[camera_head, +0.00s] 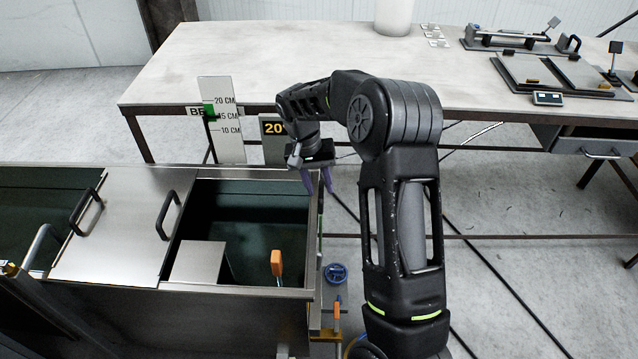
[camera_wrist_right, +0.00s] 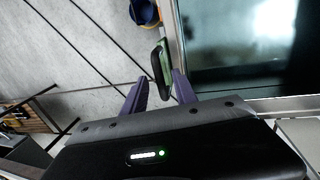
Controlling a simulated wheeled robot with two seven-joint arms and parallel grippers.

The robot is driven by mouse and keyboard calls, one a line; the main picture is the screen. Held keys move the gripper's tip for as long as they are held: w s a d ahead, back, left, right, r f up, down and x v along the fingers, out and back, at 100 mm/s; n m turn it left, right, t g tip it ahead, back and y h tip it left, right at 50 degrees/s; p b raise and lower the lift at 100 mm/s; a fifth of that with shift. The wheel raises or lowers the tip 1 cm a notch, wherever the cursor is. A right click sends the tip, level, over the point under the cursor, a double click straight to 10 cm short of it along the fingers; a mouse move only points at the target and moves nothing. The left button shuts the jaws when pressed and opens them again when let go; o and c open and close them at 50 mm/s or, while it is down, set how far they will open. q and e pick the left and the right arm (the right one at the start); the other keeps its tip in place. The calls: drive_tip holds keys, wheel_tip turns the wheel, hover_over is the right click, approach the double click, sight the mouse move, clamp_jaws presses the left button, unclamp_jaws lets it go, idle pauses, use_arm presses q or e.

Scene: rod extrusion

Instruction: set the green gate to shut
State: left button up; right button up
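The green gate (camera_wrist_right: 166,54) shows in the right wrist view as a green piece with a black grip, beside the outer wall of a metal tank (camera_wrist_right: 181,48). My right gripper (camera_head: 319,188) points down at the tank's right end in the head view. In the wrist view its two purple fingers (camera_wrist_right: 159,77) are apart, with the lower end of the black grip between their tips. I see no clear contact with either finger. In the head view the gate is mostly hidden; only a thin green strip (camera_head: 320,226) shows below the gripper. My left gripper is not in view.
The tank (camera_head: 240,294) has a steel lid (camera_head: 123,223) with handles and an orange-handled piece (camera_head: 276,263) inside. A blue round valve (camera_head: 335,274) stands off its right end. A level scale (camera_head: 222,120) stands behind. A worktable (camera_head: 280,60) spans the back; floor is open right.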

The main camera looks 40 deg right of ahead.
clamp_jaws()
idle(1.3)
